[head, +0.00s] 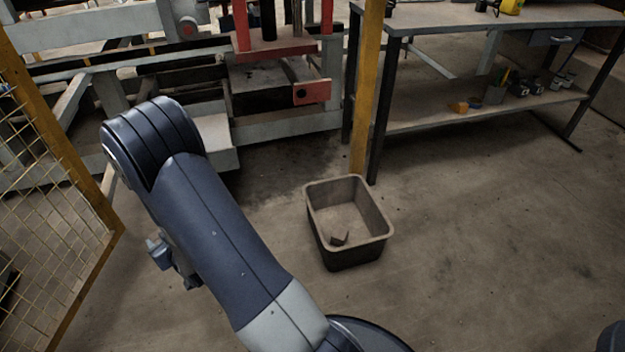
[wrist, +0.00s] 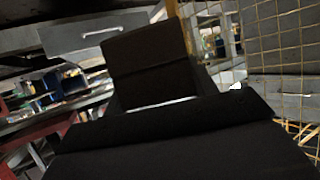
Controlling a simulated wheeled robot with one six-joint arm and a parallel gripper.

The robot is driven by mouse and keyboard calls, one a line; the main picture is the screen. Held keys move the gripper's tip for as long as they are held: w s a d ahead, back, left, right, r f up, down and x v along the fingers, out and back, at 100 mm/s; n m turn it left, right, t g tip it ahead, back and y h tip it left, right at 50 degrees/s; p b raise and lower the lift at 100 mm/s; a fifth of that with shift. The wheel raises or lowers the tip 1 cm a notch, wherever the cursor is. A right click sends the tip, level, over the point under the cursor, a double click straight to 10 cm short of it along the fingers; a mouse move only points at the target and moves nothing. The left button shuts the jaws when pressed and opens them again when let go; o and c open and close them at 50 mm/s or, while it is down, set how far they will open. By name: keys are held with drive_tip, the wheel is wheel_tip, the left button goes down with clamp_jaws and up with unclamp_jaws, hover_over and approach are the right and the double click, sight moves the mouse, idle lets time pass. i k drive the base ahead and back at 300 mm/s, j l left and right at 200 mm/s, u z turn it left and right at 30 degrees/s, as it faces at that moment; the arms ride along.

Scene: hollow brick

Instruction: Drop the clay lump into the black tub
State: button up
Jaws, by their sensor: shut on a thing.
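The black tub (head: 352,256) stands on the floor right of centre in the head view, open at the top, with a dusty grey-brown rim and inside. A small dark piece (head: 340,238) lies on its bottom; I cannot tell what it is. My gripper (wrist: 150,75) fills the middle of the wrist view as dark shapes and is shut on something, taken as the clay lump. The lump itself is too dark to tell from the fingers. In the head view my arm reaches up and left, away from the tub, and mostly hides its far end.
A yellow post (head: 366,90) rises just behind the tub. A workbench (head: 480,15) with a lower shelf stands behind right. A grey and red machine frame (head: 285,126) is at the back. A yellow mesh fence (head: 50,190) stands left. The floor right of the tub is clear.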

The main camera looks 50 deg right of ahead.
sight(327, 216)
drive_tip(key=k+l, duration=0.2)
drive_tip(key=l, duration=0.25)
drive_tip(key=k+l+u, duration=0.15)
drive_tip(key=l, duration=0.3)
drive_tip(key=k+l, duration=0.2)
drive_tip(key=l, duration=0.2)
drive_tip(key=k+l+u, duration=0.15)
drive_tip(key=l, duration=0.3)
drive_tip(key=l+u, duration=0.15)
drive_tip(key=l, duration=1.3)
drive_tip(key=i, duration=0.05)
